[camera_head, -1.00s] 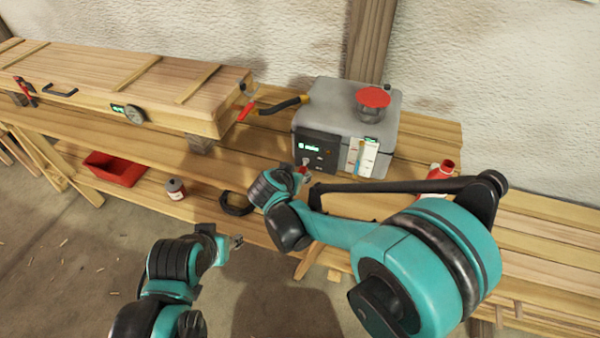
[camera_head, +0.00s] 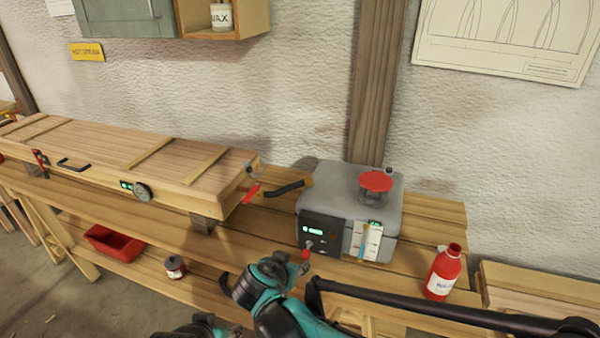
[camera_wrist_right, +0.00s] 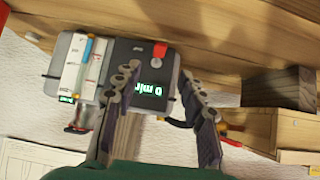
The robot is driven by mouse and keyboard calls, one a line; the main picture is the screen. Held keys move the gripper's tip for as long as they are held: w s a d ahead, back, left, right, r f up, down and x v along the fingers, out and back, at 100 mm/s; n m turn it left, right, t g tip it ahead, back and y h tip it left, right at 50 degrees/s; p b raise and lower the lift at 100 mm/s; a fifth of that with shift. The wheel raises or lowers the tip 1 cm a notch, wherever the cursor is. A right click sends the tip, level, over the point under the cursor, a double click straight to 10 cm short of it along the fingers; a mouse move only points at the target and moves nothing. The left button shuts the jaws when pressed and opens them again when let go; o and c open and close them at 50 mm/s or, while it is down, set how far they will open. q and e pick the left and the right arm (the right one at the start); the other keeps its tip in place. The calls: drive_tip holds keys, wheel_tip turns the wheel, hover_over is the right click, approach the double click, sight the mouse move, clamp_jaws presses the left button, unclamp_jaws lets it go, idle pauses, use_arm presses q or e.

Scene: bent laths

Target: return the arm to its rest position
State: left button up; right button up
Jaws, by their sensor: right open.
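My right gripper (camera_head: 299,268) is in front of the grey steam box (camera_head: 338,180), close to the red-tipped knob (camera_head: 305,254) on its dark front panel. In the right wrist view my right gripper (camera_wrist_right: 158,82) has its two fingers spread, with nothing between them. The box (camera_wrist_right: 118,48) appears upside down behind them, with its red knob (camera_wrist_right: 160,49) showing between the fingers. Whether a finger touches the box cannot be told. My left gripper (camera_head: 236,329) is only partly in view at the bottom edge; its fingers are too small to read.
A long wooden chest (camera_head: 110,160) with a gauge lies on the bench at left, joined toward the box by a black hose (camera_head: 285,190). A red bottle (camera_head: 444,272) stands right of the box. A red bin (camera_head: 115,244) and a small can (camera_head: 175,267) sit on the lower shelf.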

drive_tip(key=s+d+n+g+y, duration=0.2)
drive_tip(key=s+d+n+y, duration=0.1)
drive_tip(key=s+d, duration=1.5)
drive_tip(key=d, duration=0.3)
drive_tip(key=shift+s+n, duration=0.2)
drive_tip(key=shift+n, duration=0.1)
